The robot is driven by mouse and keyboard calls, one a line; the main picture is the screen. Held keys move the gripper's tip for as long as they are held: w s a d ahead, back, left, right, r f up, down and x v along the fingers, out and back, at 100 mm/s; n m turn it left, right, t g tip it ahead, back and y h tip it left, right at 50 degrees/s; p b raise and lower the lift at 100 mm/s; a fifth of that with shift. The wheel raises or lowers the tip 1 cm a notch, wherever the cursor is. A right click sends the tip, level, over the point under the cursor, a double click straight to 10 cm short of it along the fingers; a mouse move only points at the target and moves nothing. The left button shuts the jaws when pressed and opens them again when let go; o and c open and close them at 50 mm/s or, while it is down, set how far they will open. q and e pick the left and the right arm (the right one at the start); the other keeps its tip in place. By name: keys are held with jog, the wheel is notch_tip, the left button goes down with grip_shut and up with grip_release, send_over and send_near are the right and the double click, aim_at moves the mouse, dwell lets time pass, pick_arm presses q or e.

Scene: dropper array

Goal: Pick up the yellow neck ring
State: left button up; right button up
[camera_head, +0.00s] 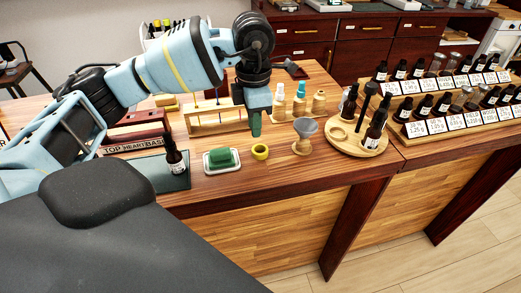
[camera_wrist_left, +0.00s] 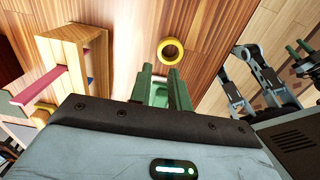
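The yellow neck ring (camera_head: 260,151) lies flat on the wooden table, just right of a white dish (camera_head: 238,167) with a green block (camera_head: 222,157). In the left wrist view the ring (camera_wrist_left: 171,50) lies beyond my fingertips, its hole facing the camera. My left gripper (camera_head: 256,125) points down above the table, behind the ring and apart from it. At the right edge of that view, green fingers (camera_wrist_left: 302,50) seem to be my right gripper, too small to judge.
A wooden rack (camera_head: 190,124) stands behind the dish. A wooden funnel stand (camera_head: 303,143) and a round tray (camera_head: 337,146) with dark bottles are to the right of the ring. A dark bottle (camera_head: 175,158) stands left on a green mat. Table in front of the ring is clear.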

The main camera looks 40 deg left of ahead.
aim_at(258, 144)
pick_arm(q)
jog(key=shift+f, duration=0.3)
jog(key=shift+w+f, duration=0.15)
jog(key=shift+f, duration=0.1)
jog(key=f, duration=0.3)
jog(key=shift+w+d+f, duration=0.2)
jog(key=shift+w, duration=0.05)
jog(key=shift+f, duration=0.65)
pick_arm(e)
jog(key=shift+w+r, duration=0.55)
jog(key=shift+w, duration=0.3)
pick_arm(q)
jog(key=shift+c, duration=0.3)
grip_shut()
pick_arm(e)
jog(key=shift+s+f, duration=0.15)
jog(key=shift+s, duration=0.05)
